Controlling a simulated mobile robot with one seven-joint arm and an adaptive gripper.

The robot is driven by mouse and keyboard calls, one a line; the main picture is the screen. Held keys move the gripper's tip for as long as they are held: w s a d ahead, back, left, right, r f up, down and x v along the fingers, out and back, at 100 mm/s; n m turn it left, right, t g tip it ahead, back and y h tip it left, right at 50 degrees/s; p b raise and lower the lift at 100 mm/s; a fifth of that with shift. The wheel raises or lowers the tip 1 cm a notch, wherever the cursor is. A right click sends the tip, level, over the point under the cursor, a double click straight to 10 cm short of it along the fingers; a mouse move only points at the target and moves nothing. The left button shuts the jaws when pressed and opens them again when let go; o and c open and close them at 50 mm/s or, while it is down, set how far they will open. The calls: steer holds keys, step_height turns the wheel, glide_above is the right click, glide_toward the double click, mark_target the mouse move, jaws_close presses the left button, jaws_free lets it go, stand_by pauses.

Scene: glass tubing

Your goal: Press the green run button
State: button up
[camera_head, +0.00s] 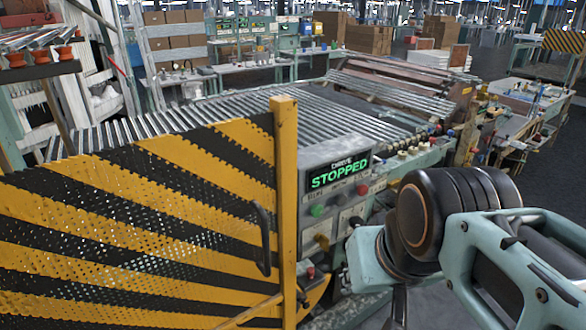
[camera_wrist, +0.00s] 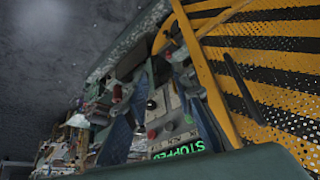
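The control panel (camera_head: 335,190) stands just right of the striped gate. Its lit display (camera_head: 340,174) reads STOPPED in green. The green button (camera_head: 317,211) is at the panel's left, below the display; a red button (camera_head: 362,188) is to its right. In the wrist view the display (camera_wrist: 180,150) appears upside down, with the green button (camera_wrist: 188,118) and red button (camera_wrist: 152,134) above it. My gripper (camera_wrist: 158,75) looks open and empty, its two dark fingers on either side of the panel. In the head view my wrist hides most of it, right of the panel and apart from the green button.
A yellow-and-black perforated gate (camera_head: 140,225) with a yellow post (camera_head: 284,200) and dark handle (camera_head: 262,238) stands left of the panel. A roller conveyor (camera_head: 270,125) carrying glass tubes lies behind. Another red button (camera_head: 311,272) sits lower down. Open floor shows at right.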

jaws_close()
stand_by(1.1)
